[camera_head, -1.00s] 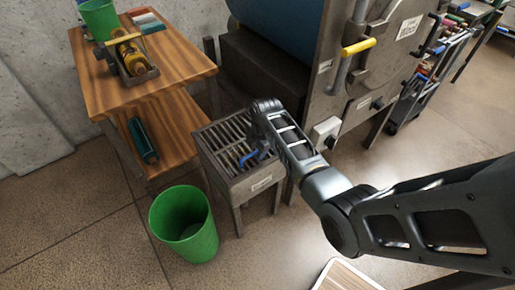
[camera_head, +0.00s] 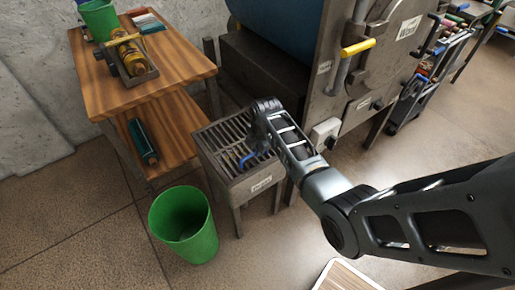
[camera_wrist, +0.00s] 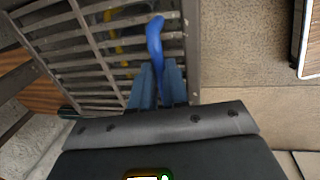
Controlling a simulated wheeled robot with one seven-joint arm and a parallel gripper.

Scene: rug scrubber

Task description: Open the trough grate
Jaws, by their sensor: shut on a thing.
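The trough (camera_head: 240,188) is a grey metal box on legs beside the large machine, with a slatted grate (camera_head: 222,137) across its top. The grate lies level over the trough in the head view. A blue handle (camera_head: 247,160) is fixed near the grate's front edge. In the wrist view, the grate (camera_wrist: 72,52) fills the upper left and the curved blue handle (camera_wrist: 155,42) runs down between the fingers. My gripper (camera_wrist: 158,82) is shut on the handle.
A green bin (camera_head: 184,226) stands on the floor in front of the trough at left. A wooden shelf table (camera_head: 180,68) is to the left. The large machine (camera_head: 335,95) stands close behind and right. Floor in front is open.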

